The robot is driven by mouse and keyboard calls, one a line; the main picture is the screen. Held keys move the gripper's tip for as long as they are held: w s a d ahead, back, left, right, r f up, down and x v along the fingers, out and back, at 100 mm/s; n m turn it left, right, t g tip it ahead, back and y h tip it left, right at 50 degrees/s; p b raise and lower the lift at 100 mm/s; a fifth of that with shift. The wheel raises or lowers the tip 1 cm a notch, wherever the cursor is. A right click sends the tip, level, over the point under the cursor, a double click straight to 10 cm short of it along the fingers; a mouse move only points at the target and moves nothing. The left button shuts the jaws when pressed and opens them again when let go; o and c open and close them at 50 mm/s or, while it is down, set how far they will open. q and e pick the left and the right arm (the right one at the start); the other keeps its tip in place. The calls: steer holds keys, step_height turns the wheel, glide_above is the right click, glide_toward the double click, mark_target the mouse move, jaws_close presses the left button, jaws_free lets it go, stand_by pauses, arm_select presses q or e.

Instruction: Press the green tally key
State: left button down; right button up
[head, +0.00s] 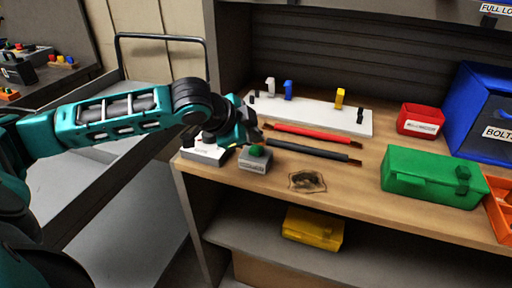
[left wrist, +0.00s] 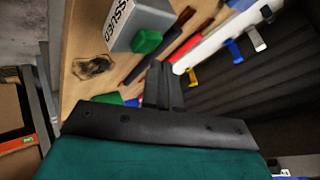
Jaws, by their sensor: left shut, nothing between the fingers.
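The green tally key (head: 256,151) is a green button on top of a small grey box (head: 255,164) near the left end of the workbench. In the left wrist view the green key (left wrist: 147,41) and its labelled box (left wrist: 138,18) show at the top, just beyond the fingertips. My left gripper (head: 256,138) is shut and empty, close above and behind the key in the head view. Its fingers also show in the left wrist view (left wrist: 163,82). A gap shows between fingers and key there; I cannot tell contact from the head view. My right gripper is not in view.
A white key box (head: 204,152) stands left of the grey one, partly behind my arm. Red (head: 310,133) and black (head: 305,150) rods lie behind. A white board (head: 310,113) with coloured hooks, a green case (head: 432,177) and a red bin (head: 420,120) stand further right.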

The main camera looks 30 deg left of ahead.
arm_select(q)
steer(key=shift+f, duration=0.1)
steer(key=shift+f, duration=0.35)
steer(key=shift+f, duration=0.55)
stand_by(0.8)
steer(key=shift+r, duration=0.1)
steer(key=shift+r+p, duration=0.85)
steer(key=shift+p, duration=0.5)
steer(key=shift+r, duration=0.1)
